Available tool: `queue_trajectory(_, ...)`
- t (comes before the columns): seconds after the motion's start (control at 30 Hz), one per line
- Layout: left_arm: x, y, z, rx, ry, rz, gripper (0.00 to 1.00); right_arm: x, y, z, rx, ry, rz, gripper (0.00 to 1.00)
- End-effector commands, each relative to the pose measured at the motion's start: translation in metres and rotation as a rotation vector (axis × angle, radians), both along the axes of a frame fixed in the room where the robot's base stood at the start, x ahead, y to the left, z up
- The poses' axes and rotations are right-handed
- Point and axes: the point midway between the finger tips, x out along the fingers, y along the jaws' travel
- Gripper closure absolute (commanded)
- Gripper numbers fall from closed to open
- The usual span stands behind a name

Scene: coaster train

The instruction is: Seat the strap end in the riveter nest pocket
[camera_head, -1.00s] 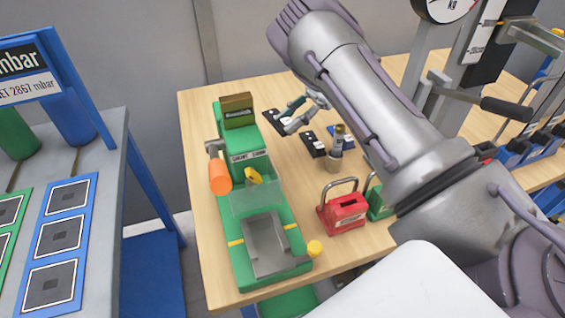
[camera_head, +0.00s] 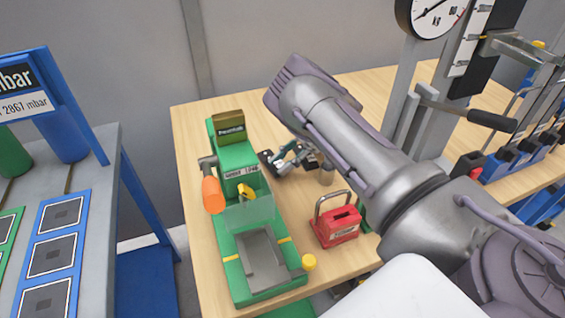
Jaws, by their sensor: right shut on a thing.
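The green riveter (camera_head: 238,160) stands on the wooden table, with an orange handle (camera_head: 212,194) on its left side. Its grey nest (camera_head: 262,258) lies in the front of the green base; a clear guard crosses behind it, and I cannot make out a separate pocket. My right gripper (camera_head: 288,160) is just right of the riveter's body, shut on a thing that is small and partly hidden. A dark piece (camera_head: 267,158), possibly the strap end, shows at its fingers. My left gripper is not in view.
A red box with a handle (camera_head: 338,226) stands right of the riveter, and a yellow knob (camera_head: 309,262) is at its front right corner. A gauge stand (camera_head: 432,20) is at the back right. A grey bench with blue-framed pads (camera_head: 55,255) is at the left.

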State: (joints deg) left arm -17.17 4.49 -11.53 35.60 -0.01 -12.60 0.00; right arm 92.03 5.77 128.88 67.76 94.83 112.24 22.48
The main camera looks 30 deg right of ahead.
Motion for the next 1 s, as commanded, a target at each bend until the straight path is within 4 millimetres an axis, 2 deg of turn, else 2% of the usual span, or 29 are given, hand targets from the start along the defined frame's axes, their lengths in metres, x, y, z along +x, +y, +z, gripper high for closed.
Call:
queue_trajectory(0.1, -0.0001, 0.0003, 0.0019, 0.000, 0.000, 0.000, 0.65, 0.0001, 0.0002, -0.0074, 0.000, -0.001, 0.000, 1.00)
queue_trajectory(0.47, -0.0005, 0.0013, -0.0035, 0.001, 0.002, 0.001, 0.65, 0.0002, 0.0002, -0.0126, 0.000, -0.001, 0.000, 1.00)
queue_trajectory(0.5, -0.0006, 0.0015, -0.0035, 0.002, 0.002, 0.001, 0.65, 0.0002, 0.0002, -0.0126, 0.000, -0.001, 0.000, 0.68)
queue_trajectory(0.63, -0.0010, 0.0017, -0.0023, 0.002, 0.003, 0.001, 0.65, 0.0001, 0.0002, -0.0116, -0.001, -0.001, 0.000, 0.46)
queue_trajectory(1.0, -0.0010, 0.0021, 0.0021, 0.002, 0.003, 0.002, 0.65, -0.0001, 0.0001, -0.0099, -0.001, 0.000, 0.000, 0.45)
